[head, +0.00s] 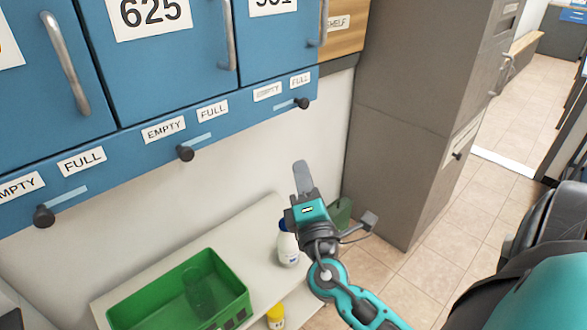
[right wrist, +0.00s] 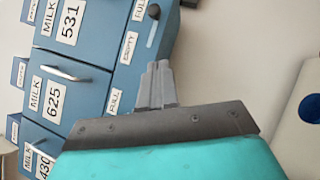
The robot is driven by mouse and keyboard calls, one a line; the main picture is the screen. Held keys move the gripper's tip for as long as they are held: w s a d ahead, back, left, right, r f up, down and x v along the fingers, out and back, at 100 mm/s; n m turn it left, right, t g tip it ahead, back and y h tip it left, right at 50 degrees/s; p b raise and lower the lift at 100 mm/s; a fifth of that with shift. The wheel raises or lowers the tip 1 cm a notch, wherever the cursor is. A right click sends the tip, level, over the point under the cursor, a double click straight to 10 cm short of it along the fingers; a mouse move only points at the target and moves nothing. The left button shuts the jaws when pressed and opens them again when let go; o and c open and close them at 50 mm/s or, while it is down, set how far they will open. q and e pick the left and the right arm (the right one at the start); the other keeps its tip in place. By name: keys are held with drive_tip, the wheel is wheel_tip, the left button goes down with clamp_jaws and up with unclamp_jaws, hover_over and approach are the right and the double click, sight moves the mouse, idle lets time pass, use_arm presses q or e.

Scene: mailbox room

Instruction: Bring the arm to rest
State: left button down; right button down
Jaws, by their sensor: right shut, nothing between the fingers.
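My right gripper (head: 303,178) is in the middle of the head view, below the blue mailboxes and above the light shelf. Its fingers are together, with nothing between them. In the right wrist view the closed grey fingers (right wrist: 157,84) point toward the mailboxes and are apart from them. My right arm reaches in from the lower right. My left gripper does not show in either view.
Blue mailboxes (head: 160,70) with handles and sliding knobs (head: 185,153) fill the upper left. A green crate (head: 235,287), a white bottle (head: 288,250) and a yellow bottle (head: 275,317) stand below. A grey cabinet (head: 400,130) stands right; tiled floor (head: 450,240) lies beyond.

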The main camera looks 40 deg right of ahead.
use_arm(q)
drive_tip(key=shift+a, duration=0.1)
